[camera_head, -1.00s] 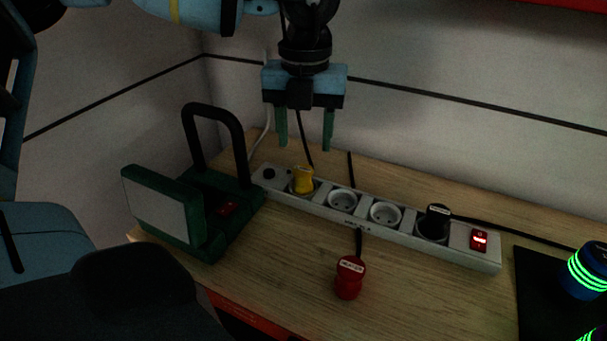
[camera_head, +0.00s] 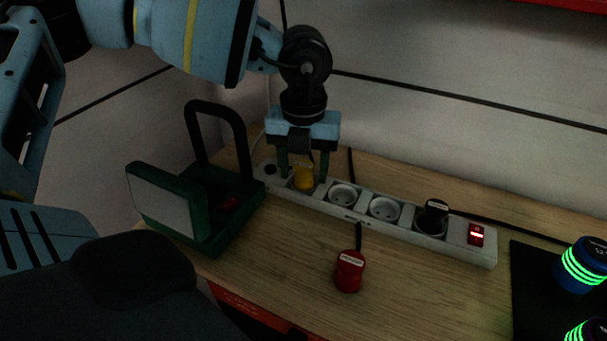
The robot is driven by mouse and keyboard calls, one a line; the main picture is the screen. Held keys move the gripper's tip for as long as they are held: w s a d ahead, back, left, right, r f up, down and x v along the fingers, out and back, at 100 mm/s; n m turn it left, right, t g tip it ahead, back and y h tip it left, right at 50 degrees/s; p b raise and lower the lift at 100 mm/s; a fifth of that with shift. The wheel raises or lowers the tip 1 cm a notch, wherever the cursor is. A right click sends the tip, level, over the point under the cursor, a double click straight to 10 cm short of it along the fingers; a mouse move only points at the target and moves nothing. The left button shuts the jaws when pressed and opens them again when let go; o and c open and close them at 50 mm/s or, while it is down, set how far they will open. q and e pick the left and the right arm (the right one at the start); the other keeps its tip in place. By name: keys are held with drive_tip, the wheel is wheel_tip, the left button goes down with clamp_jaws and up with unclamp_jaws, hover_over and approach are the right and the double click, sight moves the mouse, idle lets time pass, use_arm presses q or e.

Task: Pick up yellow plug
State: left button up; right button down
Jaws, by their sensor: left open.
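The yellow plug (camera_head: 304,178) stands in a socket near the left end of the white power strip (camera_head: 363,223) on the table. My left gripper (camera_head: 303,174) is open and low over the strip, pointing down. One green finger is on each side of the yellow plug in the picture. A gap shows between the plug and the fingers, though I cannot tell whether either touches. The plug's cord is hidden behind the gripper. My right gripper is not in view.
A green stand with a black handle (camera_head: 203,200) stands close left of the strip. A black plug (camera_head: 435,212) and a lit red switch (camera_head: 475,235) are at the strip's right. A red plug (camera_head: 349,271) lies in front. Blue cylinders (camera_head: 582,265) glow green at right.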

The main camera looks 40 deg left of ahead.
sight(304, 166)
use_arm(q)
drive_tip(key=shift+c, duration=0.4)
drive_tip(key=c, duration=0.9)
drive_tip(key=shift+o, duration=0.2)
drive_tip(key=shift+r+b, duration=0.3)
drive_tip(key=shift+r, duration=4.7)
